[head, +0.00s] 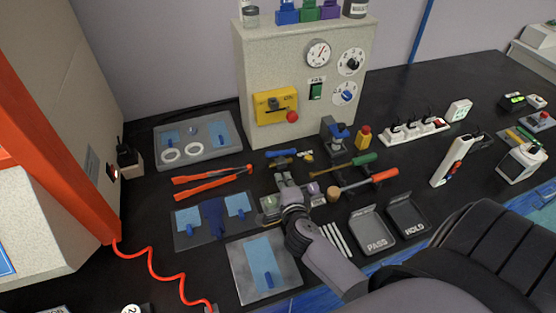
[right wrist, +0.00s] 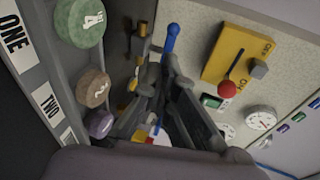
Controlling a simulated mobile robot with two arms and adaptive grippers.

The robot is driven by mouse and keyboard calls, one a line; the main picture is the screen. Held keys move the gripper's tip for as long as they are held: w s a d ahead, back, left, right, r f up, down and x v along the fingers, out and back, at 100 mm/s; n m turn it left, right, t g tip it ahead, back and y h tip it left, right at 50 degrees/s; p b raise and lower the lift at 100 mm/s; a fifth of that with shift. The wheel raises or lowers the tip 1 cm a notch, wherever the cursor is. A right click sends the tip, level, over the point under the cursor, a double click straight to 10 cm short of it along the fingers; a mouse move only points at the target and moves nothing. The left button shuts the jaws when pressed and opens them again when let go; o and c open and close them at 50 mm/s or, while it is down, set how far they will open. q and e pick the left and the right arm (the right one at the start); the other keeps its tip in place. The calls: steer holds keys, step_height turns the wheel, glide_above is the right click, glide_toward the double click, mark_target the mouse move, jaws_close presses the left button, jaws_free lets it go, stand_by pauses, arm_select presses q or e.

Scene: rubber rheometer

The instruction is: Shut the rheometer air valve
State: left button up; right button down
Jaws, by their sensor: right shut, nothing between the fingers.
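A brass valve with a blue lever (head: 282,153) lies on the black bench in front of the grey-white rheometer panel (head: 262,75). In the right wrist view the blue lever (right wrist: 170,45) stands just past my fingertips, with brass parts (right wrist: 138,50) beside it. I cannot tell whether they touch. My right gripper (head: 296,183) is in front of the valve, shut and empty; its fingers (right wrist: 161,68) converge in the wrist view. A yellow plate with a red-knobbed lever (head: 276,104) is on the panel; it also shows in the wrist view (right wrist: 236,55). My left gripper is out of view.
Numbered round pieces, green (right wrist: 80,20), brown (right wrist: 93,88) and purple (right wrist: 100,124), sit close to my right gripper. Red-handled tongs (head: 210,181) lie to the left, and green- and red-handled tools (head: 352,166) to the right. PASS (head: 372,232) and HOLD (head: 408,216) trays stand front right.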

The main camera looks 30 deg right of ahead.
mark_target(276, 155)
steer(key=x, duration=0.6)
steer(key=r+x, duration=0.1)
steer(key=x, duration=0.2)
steer(key=shift+w, duration=0.2)
